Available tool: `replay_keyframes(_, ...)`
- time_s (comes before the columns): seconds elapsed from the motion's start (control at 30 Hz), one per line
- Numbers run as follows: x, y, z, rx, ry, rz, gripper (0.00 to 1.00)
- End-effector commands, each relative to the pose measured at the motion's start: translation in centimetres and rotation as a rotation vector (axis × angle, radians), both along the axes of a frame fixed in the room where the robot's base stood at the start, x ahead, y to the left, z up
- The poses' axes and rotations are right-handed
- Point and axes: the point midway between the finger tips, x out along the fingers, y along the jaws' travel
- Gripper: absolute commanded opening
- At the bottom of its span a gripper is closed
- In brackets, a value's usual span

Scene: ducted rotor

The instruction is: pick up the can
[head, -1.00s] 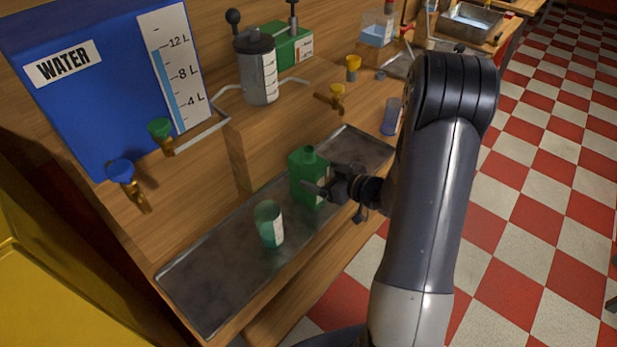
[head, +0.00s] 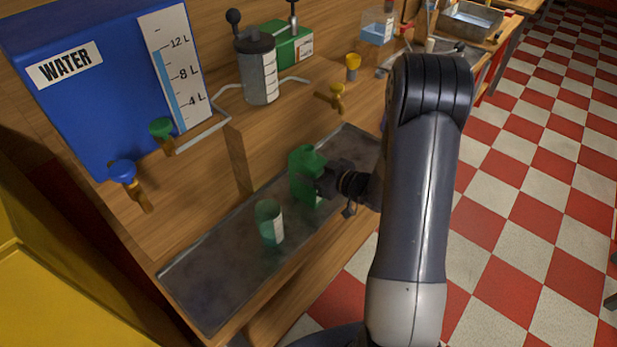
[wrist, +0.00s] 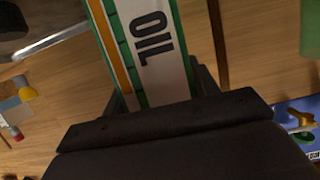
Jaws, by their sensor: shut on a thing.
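The can is a green jug-like container (head: 304,163) standing upright on the metal tray, with a short neck on top. In the wrist view its label reads OIL (wrist: 150,38), with green and orange stripes beside it. My gripper (head: 322,184) reaches it from the right and is shut on its body. In the wrist view the dark jaws (wrist: 165,120) lie across the lower part of the can. My fingers hide part of the can's right side in the head view.
A green cup (head: 269,222) with a white label stands left of the can on the metal tray (head: 215,285). A blue water tank (head: 90,105) with taps (head: 130,180) is at the upper left. A grey canister (head: 258,75) and another tap (head: 338,98) are on the shelf behind.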

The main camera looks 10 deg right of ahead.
Motion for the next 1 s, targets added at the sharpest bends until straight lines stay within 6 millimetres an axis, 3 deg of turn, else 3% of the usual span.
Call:
replay_keyframes(0.37, 0.0, 0.0, 0.0, 0.0, 0.0, 0.0, 0.11)
replay_keyframes(0.73, 0.1, 0.0, 0.9, 0.0, -0.006, 0.0, 0.1)
replay_keyframes(1.0, 0.1, 0.0, 4.7, -0.002, -0.009, 0.0, 0.1)
